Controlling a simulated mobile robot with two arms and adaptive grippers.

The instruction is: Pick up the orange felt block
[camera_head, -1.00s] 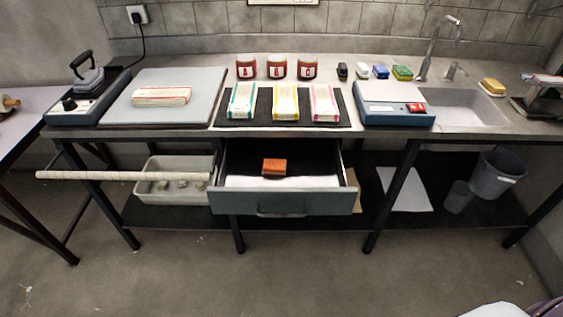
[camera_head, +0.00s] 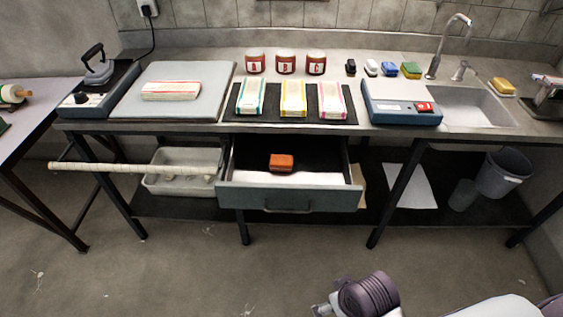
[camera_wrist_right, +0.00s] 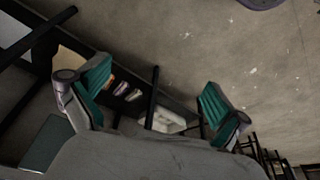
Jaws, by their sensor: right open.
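The orange felt block (camera_head: 281,162) lies inside the open drawer (camera_head: 288,197), toward its back, on a dark area behind a white sheet (camera_head: 292,178). My right gripper shows in the right wrist view (camera_wrist_right: 157,98), with two teal-padded fingers spread wide and nothing between them. It is well apart from the block. In the head view, part of my right arm shows at the bottom right, in front of the bench. My left gripper is not in view.
The drawer hangs under a grey bench (camera_head: 390,137). Folded striped cloths (camera_head: 293,99) and red-labelled jars (camera_head: 286,62) stand above it. A pale rod (camera_head: 130,171) sticks out left of the drawer over a grey tray (camera_head: 180,182). The floor in front is clear.

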